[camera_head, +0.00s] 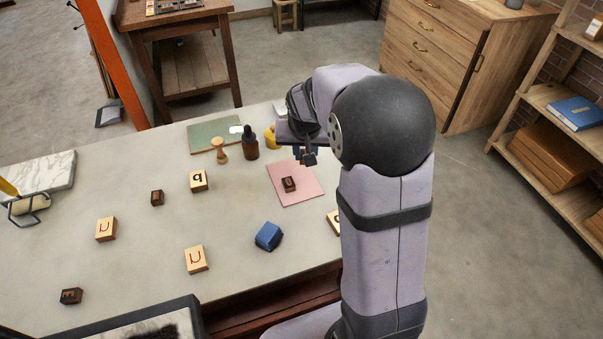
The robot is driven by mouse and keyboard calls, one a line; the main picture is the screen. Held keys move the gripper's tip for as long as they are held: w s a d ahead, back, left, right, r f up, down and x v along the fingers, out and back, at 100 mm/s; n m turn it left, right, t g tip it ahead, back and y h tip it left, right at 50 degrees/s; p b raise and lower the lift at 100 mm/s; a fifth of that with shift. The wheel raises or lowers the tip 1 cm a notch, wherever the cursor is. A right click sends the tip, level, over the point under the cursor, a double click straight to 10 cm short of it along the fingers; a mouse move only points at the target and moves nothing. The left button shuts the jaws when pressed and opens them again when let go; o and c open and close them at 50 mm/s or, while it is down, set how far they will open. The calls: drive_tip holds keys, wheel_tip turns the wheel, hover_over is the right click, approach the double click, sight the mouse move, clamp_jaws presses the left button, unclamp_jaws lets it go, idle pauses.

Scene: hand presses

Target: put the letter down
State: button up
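Letter blocks are spread on the pale table (140,262). Light wooden blocks with letters lie at the left (106,229), front middle (196,260) and centre (198,181); another (334,222) is partly hidden by my arm. Small dark brown blocks lie on the pink sheet (308,192), at left centre (157,198) and at the front left (70,296). The dark block on the pink sheet (289,184) sits near its middle. My gripper (308,159) is at the sheet's far edge, beyond that block. Its fingers are small and dark, so I cannot tell whether they hold anything.
A green mat (214,134), a wooden stamp (220,151), a dark dropper bottle (250,146) and a yellow object (271,138) stand at the back. A blue block (268,236) lies near the front. A marble slab (45,175) and roller (28,204) are at left.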

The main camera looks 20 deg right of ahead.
sight(305, 177)
drive_tip(key=shift+f, duration=3.8)
drive_tip(key=shift+f, duration=0.2)
drive_tip(key=o, duration=0.7)
drive_tip(key=shift+r, duration=0.1)
